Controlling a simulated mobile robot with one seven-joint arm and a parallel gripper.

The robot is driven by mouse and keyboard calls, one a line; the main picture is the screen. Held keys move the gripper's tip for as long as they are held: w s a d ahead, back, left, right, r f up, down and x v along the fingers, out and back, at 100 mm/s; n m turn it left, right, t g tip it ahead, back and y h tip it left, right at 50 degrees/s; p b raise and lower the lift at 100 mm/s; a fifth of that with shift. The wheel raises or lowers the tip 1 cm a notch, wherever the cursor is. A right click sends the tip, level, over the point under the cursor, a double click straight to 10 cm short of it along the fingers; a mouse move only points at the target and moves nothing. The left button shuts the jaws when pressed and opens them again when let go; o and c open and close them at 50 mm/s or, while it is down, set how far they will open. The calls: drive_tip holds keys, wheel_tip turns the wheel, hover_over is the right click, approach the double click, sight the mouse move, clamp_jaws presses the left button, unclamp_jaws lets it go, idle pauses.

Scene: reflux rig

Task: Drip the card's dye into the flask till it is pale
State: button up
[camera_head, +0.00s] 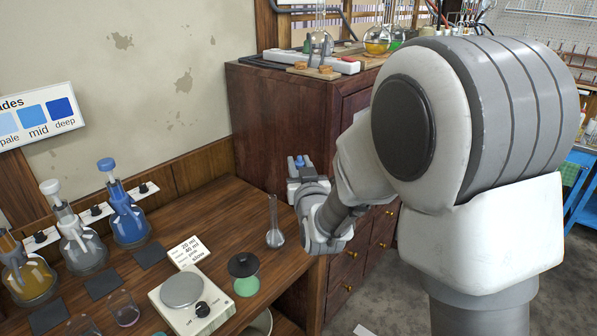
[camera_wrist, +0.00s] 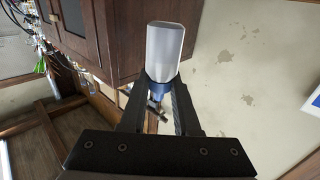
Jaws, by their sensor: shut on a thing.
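My gripper (camera_head: 304,186) is to the right of and above the small clear flask (camera_head: 275,238), apart from it. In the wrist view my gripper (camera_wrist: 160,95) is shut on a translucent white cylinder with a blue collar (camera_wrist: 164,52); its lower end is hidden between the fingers. The flask stands upright at the table's right edge with a little greyish, pale content. The card (camera_head: 187,252) lists "20 ml", "40 ml" and "slow"; one line is hard to read. At the left stand a blue dye bottle (camera_head: 130,224), a grey one (camera_head: 82,250) and an amber one (camera_head: 30,280).
A wall chart (camera_head: 38,116) shows pale, mid and deep blue swatches. A hotplate (camera_head: 183,292) and a black-lidded green jar (camera_head: 244,275) stand in front of the card. A wooden cabinet (camera_head: 292,125) rises behind. Small beakers (camera_head: 124,308) stand at front left.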

drive_tip(key=shift+a+r, duration=0.15)
drive_tip(key=s+d+f+m+h, duration=0.1)
drive_tip(key=s+d+f+h, duration=0.1)
drive_tip(key=d+f, duration=0.6)
drive_tip(key=s+d+f+m+h, duration=0.1)
drive_tip(key=s+d+f, duration=0.2)
drive_tip(key=d+f, duration=0.5)
wheel_tip(320, 180, down, 5)
drive_tip(key=shift+s+d+h, duration=0.35)
drive_tip(key=shift+h, duration=0.05)
drive_tip(key=shift+s+d, duration=0.1)
drive_tip(key=shift+s, duration=0.15)
